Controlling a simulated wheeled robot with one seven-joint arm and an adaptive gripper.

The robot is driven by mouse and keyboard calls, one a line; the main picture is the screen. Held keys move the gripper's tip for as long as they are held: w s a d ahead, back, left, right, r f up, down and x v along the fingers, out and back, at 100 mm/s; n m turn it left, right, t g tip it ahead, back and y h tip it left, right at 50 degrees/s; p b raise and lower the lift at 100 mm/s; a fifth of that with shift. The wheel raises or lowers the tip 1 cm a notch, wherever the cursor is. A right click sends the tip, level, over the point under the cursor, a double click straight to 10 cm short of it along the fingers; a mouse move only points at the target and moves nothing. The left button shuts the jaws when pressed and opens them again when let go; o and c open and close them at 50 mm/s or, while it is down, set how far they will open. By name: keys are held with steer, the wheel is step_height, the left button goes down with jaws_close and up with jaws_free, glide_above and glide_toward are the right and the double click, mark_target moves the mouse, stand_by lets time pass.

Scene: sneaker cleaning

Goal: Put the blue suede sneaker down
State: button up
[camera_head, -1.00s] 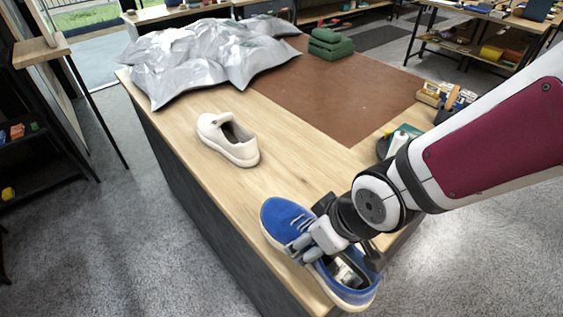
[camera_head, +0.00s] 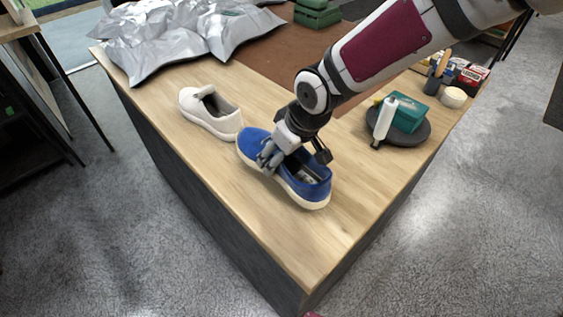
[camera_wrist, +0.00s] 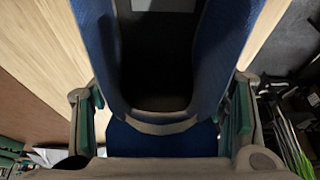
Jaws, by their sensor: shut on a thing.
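The blue suede sneaker (camera_head: 312,187) has a pale sole and a dark opening. In the head view it is over the wooden table (camera_head: 300,246), near the front left edge, toe toward the white shoe. Whether its sole touches the table I cannot tell. My gripper (camera_head: 284,160) is shut on the sneaker around its middle, from above. In the wrist view the sneaker (camera_wrist: 215,60) fills the middle, with a finger of my gripper (camera_wrist: 165,125) on each side. The fingers hide part of its laces in the head view.
A white slip-on shoe (camera_head: 212,118) stands just left of the blue sneaker. Silver bags (camera_head: 180,38) lie behind it. A dark round tray (camera_head: 412,136) with a teal box (camera_head: 408,112) and a white tube (camera_head: 384,120) stands at right. The table's front corner is clear.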

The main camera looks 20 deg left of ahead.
steer(key=shift+s+f, duration=0.1)
steer(key=shift+f, duration=1.35)
steer(key=shift+f, duration=0.1)
steer(key=o, duration=1.5)
steer(key=p+v, duration=0.2)
steer(key=v, duration=1)
